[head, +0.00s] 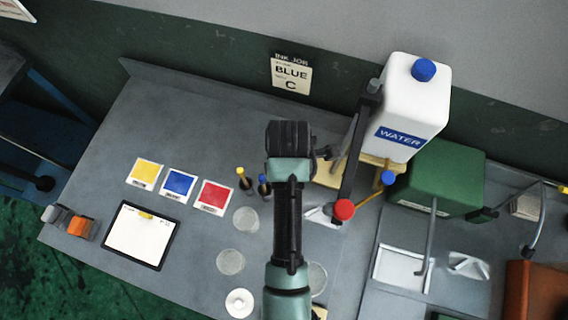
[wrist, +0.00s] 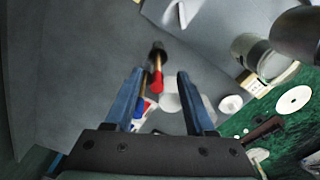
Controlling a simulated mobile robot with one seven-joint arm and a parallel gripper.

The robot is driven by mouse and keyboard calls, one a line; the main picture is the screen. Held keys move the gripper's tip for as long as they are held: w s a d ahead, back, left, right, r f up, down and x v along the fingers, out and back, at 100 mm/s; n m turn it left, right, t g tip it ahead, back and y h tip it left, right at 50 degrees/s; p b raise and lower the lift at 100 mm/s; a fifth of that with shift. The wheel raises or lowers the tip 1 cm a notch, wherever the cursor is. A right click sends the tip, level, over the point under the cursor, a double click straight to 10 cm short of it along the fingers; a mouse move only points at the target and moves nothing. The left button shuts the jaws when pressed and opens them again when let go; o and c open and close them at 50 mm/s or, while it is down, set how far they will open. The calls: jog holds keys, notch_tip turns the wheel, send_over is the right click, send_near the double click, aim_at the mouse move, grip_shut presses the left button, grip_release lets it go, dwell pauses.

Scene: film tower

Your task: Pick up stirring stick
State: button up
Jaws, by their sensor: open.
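My gripper (wrist: 160,72) is open, with its two blue fingers apart and nothing held between them. In the head view the dark end of my arm (head: 290,138) hangs over the middle of the grey bench and hides its fingers. A thin white rod (wrist: 181,14), possibly the stirring stick, lies at the top of the wrist view on a pale tray, beyond and right of the fingertips. A pale tray (head: 319,215) also shows right of my arm in the head view; I cannot make out a stick there.
Slim dark-based items with yellow (head: 240,171) and blue tops stand left of my arm; red- and blue-marked ones (wrist: 157,82) show between my fingers. Clear round dishes (head: 230,261) lie nearby. A white water container (head: 412,105) and a red-knobbed lever (head: 344,209) stand right.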

notch_tip(320, 180, down, 6)
jog(key=p, duration=0.1)
jog(key=shift+a+p, duration=0.3)
jog(key=shift+p, duration=0.05)
grip_shut()
